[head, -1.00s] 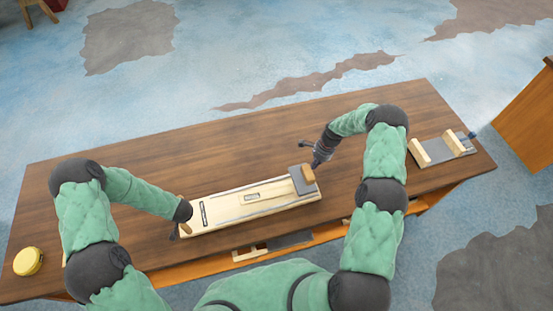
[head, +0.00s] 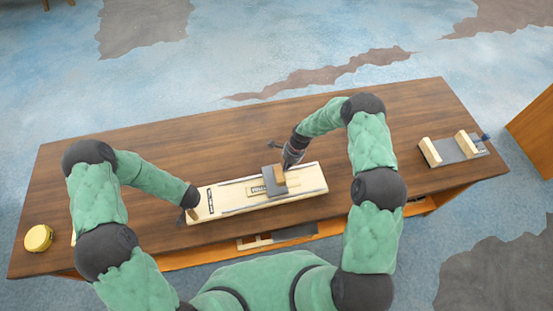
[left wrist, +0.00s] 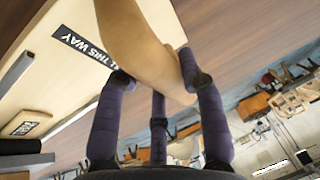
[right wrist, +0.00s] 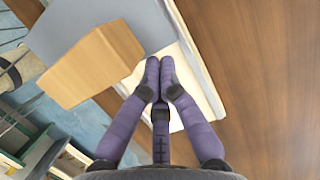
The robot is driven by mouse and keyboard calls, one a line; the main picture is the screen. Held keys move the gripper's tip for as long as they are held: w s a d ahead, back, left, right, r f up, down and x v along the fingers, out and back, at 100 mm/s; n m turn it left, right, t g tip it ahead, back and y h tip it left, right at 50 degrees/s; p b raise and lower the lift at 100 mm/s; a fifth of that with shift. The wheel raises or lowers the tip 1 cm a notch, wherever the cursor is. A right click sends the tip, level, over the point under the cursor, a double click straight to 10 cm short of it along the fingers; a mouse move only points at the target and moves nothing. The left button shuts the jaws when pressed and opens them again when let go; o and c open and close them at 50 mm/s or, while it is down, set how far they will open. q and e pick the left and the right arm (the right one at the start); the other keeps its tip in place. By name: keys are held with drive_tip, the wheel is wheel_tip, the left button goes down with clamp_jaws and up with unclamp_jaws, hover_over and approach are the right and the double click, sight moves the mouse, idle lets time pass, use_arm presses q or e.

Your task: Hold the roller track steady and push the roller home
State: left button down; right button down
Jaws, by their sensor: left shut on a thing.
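The pale wooden roller track (head: 232,197) lies on the table; its left part, printed "THIS WAY", shows in the left wrist view (left wrist: 30,75). My left gripper (head: 190,200) is at the track's left end, shut on a tan wooden post (left wrist: 145,50). The roller, a grey plate (head: 270,178) with a wooden block (head: 279,174), sits on the track right of its middle. My right gripper (head: 288,163) is at the roller's far right side. In the right wrist view its fingers (right wrist: 160,65) are together and empty, close to the grey plate (right wrist: 140,25); contact is unclear.
A grey-and-wood fixture (head: 452,149) stands at the table's right end. A yellow round object (head: 39,238) is at the left end. A lower shelf (head: 275,238) holds several parts under the front edge. The table (head: 130,145) behind the track is clear.

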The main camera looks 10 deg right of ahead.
sight(270, 172)
use_arm(q)
drive_tip(key=shift+d, duration=0.15)
use_arm(e)
drive_tip(key=a, duration=0.6)
drive_tip(key=shift+s+a+f, duration=0.1)
drive_tip(key=shift+s, duration=0.2)
use_arm(q)
drive_tip(key=shift+s+d, duration=0.1)
use_arm(e)
drive_tip(key=shift+s+a, duration=0.1)
drive_tip(key=shift+a, duration=0.25)
drive_tip(key=d, duration=0.4)
drive_tip(key=shift+w+d, duration=0.25)
drive_tip(key=shift+d, duration=0.1)
drive_tip(key=v, duration=1)
use_arm(q)
drive_tip(key=shift+a, duration=0.2)
use_arm(e)
drive_tip(key=shift+w, duration=0.1)
use_arm(q)
drive_tip(key=c, duration=0.7)
unclamp_jaws()
use_arm(e)
drive_tip(key=shift+a, duration=0.1)
